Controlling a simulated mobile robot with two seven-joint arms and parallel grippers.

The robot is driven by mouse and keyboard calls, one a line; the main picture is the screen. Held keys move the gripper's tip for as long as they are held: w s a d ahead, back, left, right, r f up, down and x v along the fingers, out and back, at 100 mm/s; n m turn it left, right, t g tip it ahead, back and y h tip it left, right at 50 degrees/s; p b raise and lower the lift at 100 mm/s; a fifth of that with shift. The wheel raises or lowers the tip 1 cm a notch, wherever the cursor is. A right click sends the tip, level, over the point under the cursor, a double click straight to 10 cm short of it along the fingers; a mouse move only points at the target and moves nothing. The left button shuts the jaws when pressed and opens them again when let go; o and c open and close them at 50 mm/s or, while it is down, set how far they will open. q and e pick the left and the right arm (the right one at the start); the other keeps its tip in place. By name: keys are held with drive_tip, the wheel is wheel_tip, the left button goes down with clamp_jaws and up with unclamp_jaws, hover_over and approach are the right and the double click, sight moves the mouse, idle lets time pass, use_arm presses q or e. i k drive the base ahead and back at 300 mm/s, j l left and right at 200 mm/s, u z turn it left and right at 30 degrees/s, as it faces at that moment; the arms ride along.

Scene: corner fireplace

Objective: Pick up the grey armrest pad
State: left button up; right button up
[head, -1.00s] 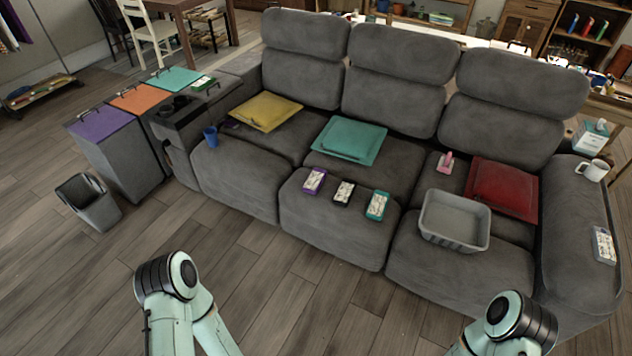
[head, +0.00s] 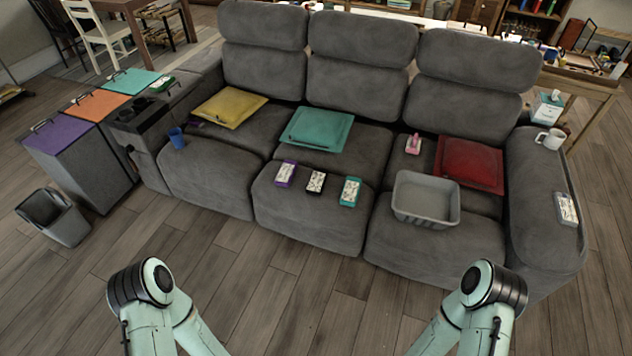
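A small grey-edged pad (head: 566,209) with a pale patterned top lies on the sofa's right armrest (head: 540,225), near its front end. It is the only grey-edged one among several similar pads. The bends of my two arms show at the bottom of the head view, well in front of the sofa and apart from the pad. Both of my grippers are out of the picture, so I cannot see whether they hold anything.
The sofa seat holds a grey bin (head: 426,219), a red cushion (head: 470,165), a teal cushion (head: 316,131), and purple (head: 286,173), black (head: 316,182) and teal (head: 350,191) pads. Floor (head: 290,300) before the sofa is clear.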

sight(564, 203)
drive_tip(key=z, duration=1.8)
drive_tip(key=u, duration=0.5)
drive_tip(key=i+l+u, duration=0.1)
drive_tip(key=u, duration=0.3)
drive_tip(key=i+l+u, duration=0.1)
drive_tip(key=l+u, duration=0.5)
drive_tip(key=u, duration=0.2)
drive_tip(key=l+u, duration=0.25)
drive_tip(key=l, duration=0.25)
drive_tip(key=l+u, duration=0.25)
drive_tip(key=l, duration=0.3)
drive_tip(key=l+u, duration=0.1)
drive_tip(key=l, duration=0.45)
drive_tip(key=k+l+u, duration=0.1)
drive_tip(key=l, duration=0.4)
